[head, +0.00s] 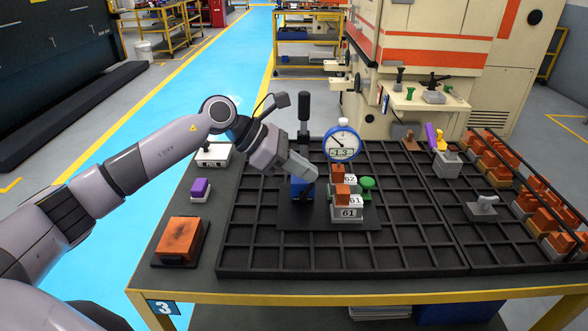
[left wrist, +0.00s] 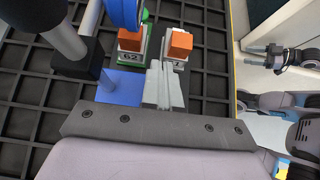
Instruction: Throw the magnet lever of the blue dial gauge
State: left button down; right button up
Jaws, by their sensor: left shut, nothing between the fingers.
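The blue dial gauge (head: 341,144) has a white face and stands above numbered blocks, with a black post (head: 304,110) beside it. Its blue base (head: 300,190) sits on a dark plate; the base also shows in the left wrist view (left wrist: 119,88), with the gauge's blue rim (left wrist: 124,12) at the top edge. My left gripper (head: 314,174) is shut and empty, pointing down at the blue base. In the left wrist view its fingers (left wrist: 163,84) are together just right of the base; I cannot tell whether they touch it. I cannot make out the magnet lever. My right gripper is not in view.
Orange-topped blocks marked 62 (head: 349,179) and 61 (head: 347,211) stand close right of the base. A black grid (head: 410,235) covers much of the table. A row of copper electrodes (head: 535,200) lies at the right. An orange block (head: 181,238) sits at the front left.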

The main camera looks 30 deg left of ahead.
pick_arm(q)
jog(key=shift+w+d, duration=0.1)
jog(key=shift+d, duration=0.2)
jog(key=shift+w+d+f, duration=0.15)
jog(key=shift+w+d, duration=0.15)
jog(key=shift+d, duration=0.2)
dwell(1.1)
jog(key=shift+r, duration=0.8)
jog(key=shift+r+p, duration=0.15)
jog(key=shift+p, duration=0.2)
